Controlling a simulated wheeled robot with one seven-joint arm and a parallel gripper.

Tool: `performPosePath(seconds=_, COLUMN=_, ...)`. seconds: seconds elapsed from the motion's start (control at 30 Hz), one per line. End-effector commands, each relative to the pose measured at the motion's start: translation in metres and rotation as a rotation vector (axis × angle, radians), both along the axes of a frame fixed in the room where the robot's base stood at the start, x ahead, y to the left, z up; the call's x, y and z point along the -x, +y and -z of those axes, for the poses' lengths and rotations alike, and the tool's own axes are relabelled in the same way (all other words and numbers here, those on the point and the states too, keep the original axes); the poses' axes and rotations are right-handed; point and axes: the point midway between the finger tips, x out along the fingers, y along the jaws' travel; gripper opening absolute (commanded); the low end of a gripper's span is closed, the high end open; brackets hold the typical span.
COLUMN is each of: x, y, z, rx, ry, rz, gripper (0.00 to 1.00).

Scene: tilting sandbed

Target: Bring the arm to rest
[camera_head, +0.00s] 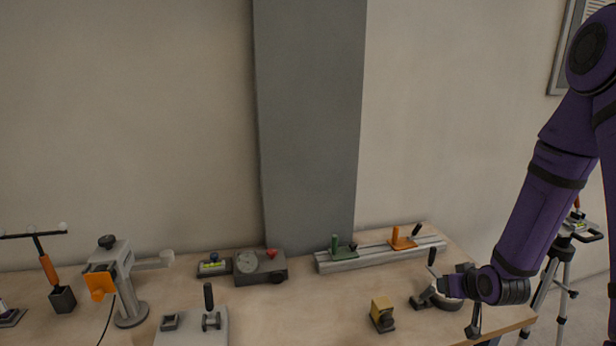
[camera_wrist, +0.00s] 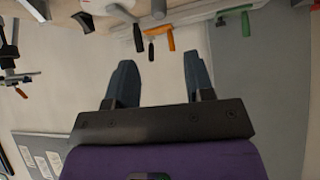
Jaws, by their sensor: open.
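My purple arm (camera_head: 545,205) comes down on the right side of the head view, and its end is over the right part of the workbench. My gripper (camera_wrist: 158,68) shows in the wrist view with its two dark fingers apart and nothing between them. In the head view the gripper itself is hard to make out against the dark tools near the arm's end. The wrist view looks upside down, with the wall beyond the fingers and the bench tools along the top edge.
The wooden workbench (camera_head: 275,321) holds a rail (camera_head: 350,262) with a green clamp (camera_head: 336,246) and an orange clamp (camera_head: 399,240). A yellow-topped block (camera_head: 382,312) sits nearer the arm. A grey stand (camera_head: 128,290) is at left. A tripod (camera_head: 560,270) stands beyond the right edge.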

Motion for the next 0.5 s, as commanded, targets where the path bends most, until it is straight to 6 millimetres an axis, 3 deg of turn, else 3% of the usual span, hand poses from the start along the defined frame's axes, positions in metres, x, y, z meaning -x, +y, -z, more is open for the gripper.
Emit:
performPosePath(seconds=0.03, x=-0.002, y=0.001, z=-0.016, rx=0.019, ry=0.003, rz=-0.005, gripper=0.48)
performPosePath(seconds=0.27, x=0.006, y=0.007, z=-0.076, rx=0.081, ry=0.068, rz=-0.004, gripper=0.48)
performPosePath(seconds=0.5, x=0.027, y=0.016, z=-0.137, rx=0.122, ry=0.128, rz=0.012, gripper=0.48)
